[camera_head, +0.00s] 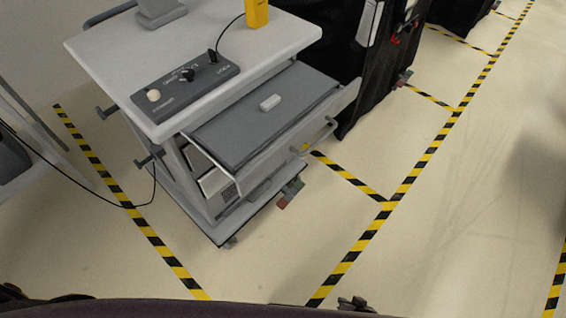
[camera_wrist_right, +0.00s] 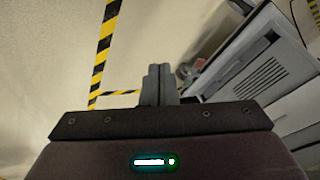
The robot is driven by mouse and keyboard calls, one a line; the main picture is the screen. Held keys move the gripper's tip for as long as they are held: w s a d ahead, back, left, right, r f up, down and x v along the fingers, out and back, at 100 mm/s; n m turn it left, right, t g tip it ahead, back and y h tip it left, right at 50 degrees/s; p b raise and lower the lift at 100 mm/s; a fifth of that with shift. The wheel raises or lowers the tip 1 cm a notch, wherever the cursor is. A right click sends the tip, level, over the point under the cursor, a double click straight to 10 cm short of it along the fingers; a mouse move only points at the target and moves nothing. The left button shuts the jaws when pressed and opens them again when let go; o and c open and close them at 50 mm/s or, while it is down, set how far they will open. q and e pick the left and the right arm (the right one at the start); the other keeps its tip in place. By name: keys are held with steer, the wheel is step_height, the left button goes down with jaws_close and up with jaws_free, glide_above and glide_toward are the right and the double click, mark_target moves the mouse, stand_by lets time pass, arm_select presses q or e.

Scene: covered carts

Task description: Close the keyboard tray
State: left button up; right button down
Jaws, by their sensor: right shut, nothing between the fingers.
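The keyboard tray (camera_head: 292,88) sticks out from under the white top of the cart (camera_head: 115,60) in the head view, so it stands open. My right gripper (camera_wrist_right: 157,72) shows in the right wrist view, shut and empty. It points toward the floor beside a grey vented unit (camera_wrist_right: 265,78); I cannot tell which part of the cart this is. Neither gripper can be made out in the head view.
A grey control box (camera_head: 185,88) and a yellow item (camera_head: 256,12) stand on the cart top. A black covered cart (camera_head: 345,65) is right behind the tray. A cable hangs at the left. The floor to the right is clear, with yellow-black tape (camera_head: 390,205).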

steer(key=w+a+r+m+t+y+p, duration=0.1)
steer(key=w+a+r+m+t+y, duration=0.1)
steer(key=w+r, duration=0.45)
steer(key=w+a+r+m+t+y, duration=0.1)
steer(key=w+a+r+t+y, duration=0.15)
steer(key=r, duration=0.65)
steer(key=m+y+p, duration=0.1)
steer(key=m+y, duration=0.2)
steer(key=y, duration=0.4)
glide_toward(266, 170)
steer(key=shift+t+h, duration=0.25)
steer(key=shift+t, duration=0.2)
steer(key=p+x, duration=0.2)
steer(key=x, duration=0.3)
steer(key=shift+a, duration=0.5)
steer(key=shift+w+a+f, duration=0.15)
steer(key=shift+w+a, duration=0.2)
steer(key=shift+a, duration=0.05)
